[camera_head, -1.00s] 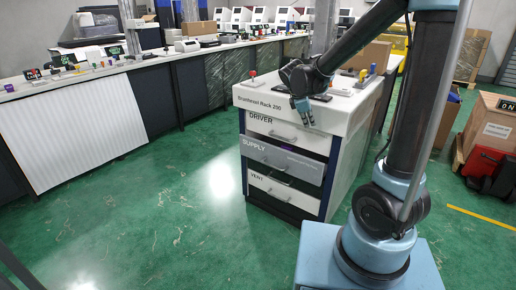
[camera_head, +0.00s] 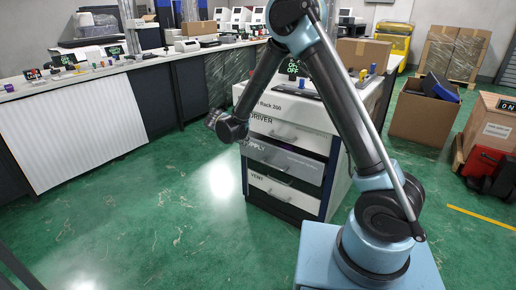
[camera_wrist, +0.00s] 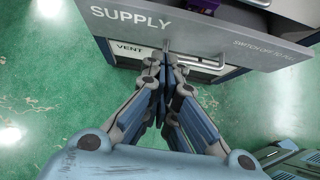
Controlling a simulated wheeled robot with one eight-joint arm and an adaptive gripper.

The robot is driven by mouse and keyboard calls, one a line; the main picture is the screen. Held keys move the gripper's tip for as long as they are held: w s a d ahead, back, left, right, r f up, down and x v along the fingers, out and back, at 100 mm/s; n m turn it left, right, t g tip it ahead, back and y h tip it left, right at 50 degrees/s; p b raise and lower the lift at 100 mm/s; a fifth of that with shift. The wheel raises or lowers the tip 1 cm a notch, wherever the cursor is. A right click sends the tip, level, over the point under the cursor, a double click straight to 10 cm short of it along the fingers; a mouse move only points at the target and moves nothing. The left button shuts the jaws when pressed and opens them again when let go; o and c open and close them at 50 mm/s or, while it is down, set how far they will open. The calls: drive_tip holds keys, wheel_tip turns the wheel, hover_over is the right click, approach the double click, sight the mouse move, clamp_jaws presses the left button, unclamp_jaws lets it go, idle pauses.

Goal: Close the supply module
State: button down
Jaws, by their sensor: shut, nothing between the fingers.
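The supply module is the grey middle drawer (camera_head: 290,161) of the white rack. In the wrist view its grey front (camera_wrist: 225,43), marked SUPPLY, stands out from the rack, with part of its inside showing behind the top edge. Its metal handle (camera_wrist: 208,64) crosses below the lettering. My gripper (camera_head: 213,118) is in front and to the left of the rack in the head view. In the wrist view my gripper (camera_wrist: 165,62) is shut and empty, its tips overlapping the left end of the handle. I cannot tell whether they touch it.
A purple object (camera_wrist: 205,4) shows behind the supply front. The white DRIVER drawer (camera_head: 288,132) is above and the VENT drawer (camera_head: 285,190) below. Green floor (camera_head: 170,215) is clear to the left. An open cardboard box (camera_head: 420,118) stands at the right.

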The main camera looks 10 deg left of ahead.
approach(261, 149)
drive_tip(key=shift+d+x, duration=0.15)
drive_tip(key=shift+x, duration=0.9)
drive_tip(key=shift+d+x, duration=0.2)
drive_tip(key=shift+x, duration=0.8)
drive_tip(key=shift+a, duration=0.1)
